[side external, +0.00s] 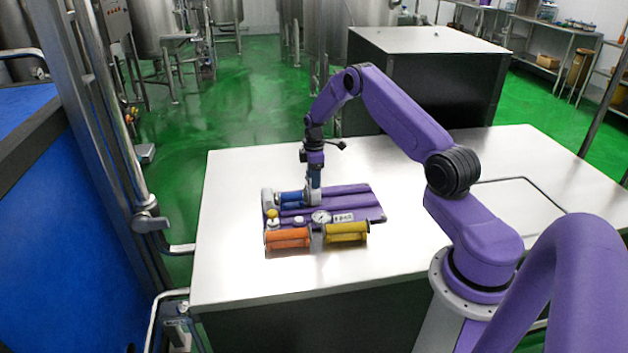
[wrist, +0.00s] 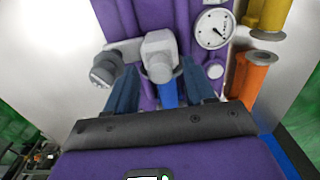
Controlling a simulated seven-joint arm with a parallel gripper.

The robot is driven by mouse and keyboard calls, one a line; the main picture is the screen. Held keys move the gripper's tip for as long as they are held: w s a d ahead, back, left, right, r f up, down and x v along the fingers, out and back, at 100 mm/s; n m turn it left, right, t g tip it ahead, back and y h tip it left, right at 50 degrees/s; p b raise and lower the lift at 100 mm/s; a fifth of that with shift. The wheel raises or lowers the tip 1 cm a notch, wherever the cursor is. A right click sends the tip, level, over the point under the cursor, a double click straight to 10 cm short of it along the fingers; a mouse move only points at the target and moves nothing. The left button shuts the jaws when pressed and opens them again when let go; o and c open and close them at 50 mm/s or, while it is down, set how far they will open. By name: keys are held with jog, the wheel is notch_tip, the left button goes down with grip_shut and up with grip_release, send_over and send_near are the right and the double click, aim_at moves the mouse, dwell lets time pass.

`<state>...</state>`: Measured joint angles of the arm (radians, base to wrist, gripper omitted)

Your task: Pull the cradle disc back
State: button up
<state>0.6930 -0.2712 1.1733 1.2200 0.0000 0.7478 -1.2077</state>
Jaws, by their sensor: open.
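A purple fixture (side external: 362,214) lies on the white table, carrying a blue cylinder (side external: 291,197), orange cylinders (side external: 287,238) and yellow cylinders (side external: 346,232). My gripper (side external: 314,186) points down over its far row, at the right end of the blue cylinder. In the wrist view my gripper (wrist: 160,72) is open, with one dark blue finger on each side of a grey block with a rounded face (wrist: 159,50). Blue shows below this block. I cannot tell for certain whether it is the cradle disc, or whether the fingers touch it.
A round dial gauge (wrist: 212,28) is right of my fingers in the wrist view. A dark grey knob (wrist: 103,71) on a bracket is close by my left finger. The white table (side external: 235,180) is clear around the fixture. A blue-panelled machine (side external: 60,200) stands at the left.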

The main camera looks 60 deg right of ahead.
jog(key=shift+f, duration=0.75)
grip_shut()
jog(key=s+d, duration=0.9)
jog(key=shift+s+d, duration=0.35)
grip_release()
